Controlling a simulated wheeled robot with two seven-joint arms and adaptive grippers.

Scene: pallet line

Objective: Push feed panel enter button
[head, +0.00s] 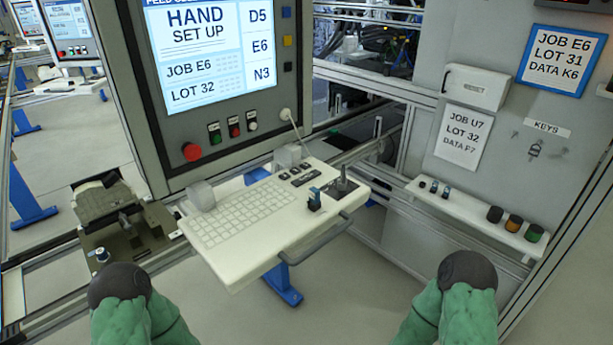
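The feed panel (160,130) stands at upper left, its top cut off by the frame edge. Its lit screen (212,50) reads HAND SET UP, JOB E6, LOT 32, with D5, E6 and N3 at the side. Below the screen are a large red round button (192,152), a green button (214,133), a red button (234,127) and a white button (252,122). A blue button (286,12) and a yellow button (287,40) sit on the right edge. No enter label is readable. My two green-sleeved arms show at the bottom, apart from the panel; no gripper fingers are visible.
A white keyboard shelf (270,250) with a joystick (343,182) and front handle juts out below the panel. A dark device (110,205) stands at left. A grey cabinet (540,165) and a ledge with knobs (470,215) are at right. Floor shows below the shelf.

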